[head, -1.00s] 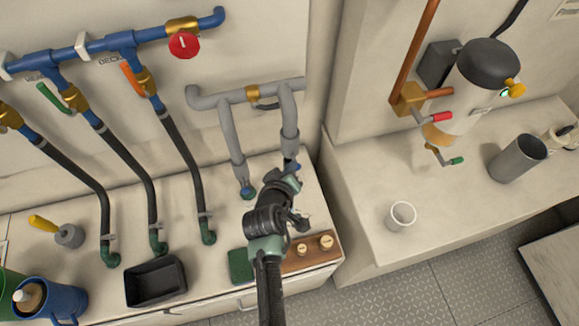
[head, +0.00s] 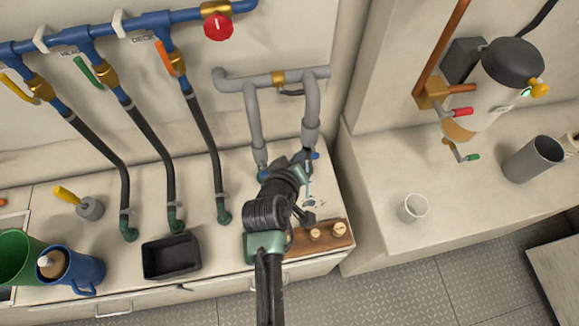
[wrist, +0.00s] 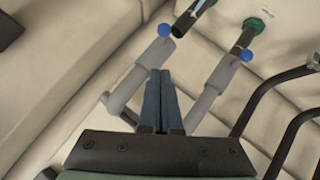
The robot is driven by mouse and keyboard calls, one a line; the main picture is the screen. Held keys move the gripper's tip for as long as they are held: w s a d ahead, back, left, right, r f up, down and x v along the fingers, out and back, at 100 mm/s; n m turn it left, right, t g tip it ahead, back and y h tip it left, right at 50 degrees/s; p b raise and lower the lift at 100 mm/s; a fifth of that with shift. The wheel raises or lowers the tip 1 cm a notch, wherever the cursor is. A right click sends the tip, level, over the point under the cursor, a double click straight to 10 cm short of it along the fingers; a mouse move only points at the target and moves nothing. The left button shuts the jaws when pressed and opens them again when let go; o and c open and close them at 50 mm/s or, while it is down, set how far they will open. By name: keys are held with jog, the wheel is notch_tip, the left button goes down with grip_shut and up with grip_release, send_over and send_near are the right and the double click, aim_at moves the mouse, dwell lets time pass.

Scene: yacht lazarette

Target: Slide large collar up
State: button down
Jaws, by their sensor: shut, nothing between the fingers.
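A grey pipe (head: 238,84) on the wall has two grey legs hanging from it. A thick grey sleeve on the right leg (head: 311,130) looks like the large collar; it also shows left of my fingers in the wrist view (wrist: 126,92). The left leg (head: 254,112) is slimmer, with a grey sleeve low down, right of my fingers in the wrist view (wrist: 219,80). Each sleeve has a blue knob near its lower end. My gripper (wrist: 160,74) is shut and empty, its fingers between the two legs in the wrist view. Contact with either is not clear.
Black hoses (head: 146,145) run down left of the pipe. A black tray (head: 171,257) and a brown wooden block (head: 322,236) with knobs sit on the counter's front. A white cup (head: 413,208) stands on the right-hand counter. A brass valve (head: 278,78) is on the grey pipe.

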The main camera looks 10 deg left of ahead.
jog(key=d+b+v, duration=0.1)
jog(key=v, duration=0.4)
jog(key=s+f+n+t+y+b, duration=0.2)
jog(key=f+n+t+b, duration=0.2)
jog(key=f+n+b, duration=0.8)
jog(key=s+f+n+t+y+b, duration=0.2)
jog(key=f+n+t+b, duration=0.4)
jog(key=b, duration=1)
jog(key=w+d+r+n+g+p, duration=0.1)
jog(key=w+r+p, duration=0.3)
jog(key=w, duration=0.7)
jog(key=shift+d+p, duration=0.55)
jog(key=shift+p, duration=0.05)
